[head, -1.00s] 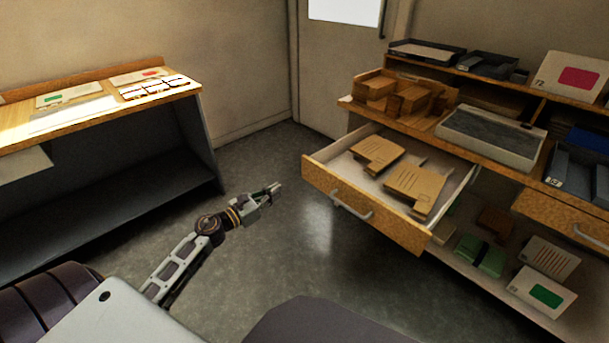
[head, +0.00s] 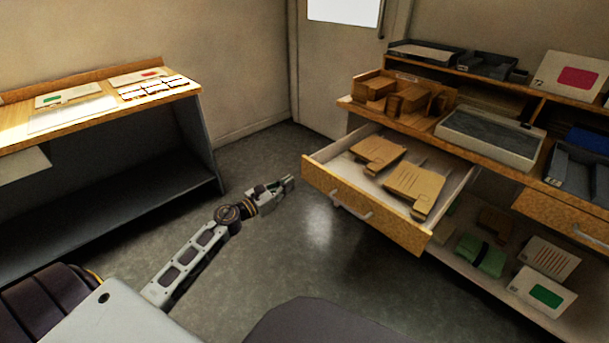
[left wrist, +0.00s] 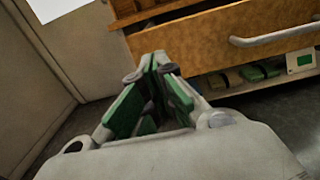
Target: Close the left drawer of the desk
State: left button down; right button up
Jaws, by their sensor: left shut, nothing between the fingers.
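The left drawer (head: 365,210) of the desk (head: 480,130) is pulled well out, with a metal bar handle (head: 351,206) on its wooden front. Brown cardboard folders (head: 415,187) lie inside it. My left gripper (head: 290,182) is just left of the drawer front's left end, apart from it, with its fingers shut and empty. In the left wrist view the shut fingertips (left wrist: 155,62) point toward the left part of the drawer front (left wrist: 215,45), and the handle (left wrist: 275,36) is to their right. My right gripper is not in view.
The desk's right drawer (head: 565,220) looks closed. A lower shelf holds a green bundle (head: 480,257) and white boxes. A grey tray (head: 490,137) and wooden organizers stand on the desk. A side table (head: 100,105) is at the left. Open floor (head: 285,250) lies between.

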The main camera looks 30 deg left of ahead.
aim_at(310, 170)
pick_arm(q)
jog(key=shift+x, duration=4.1)
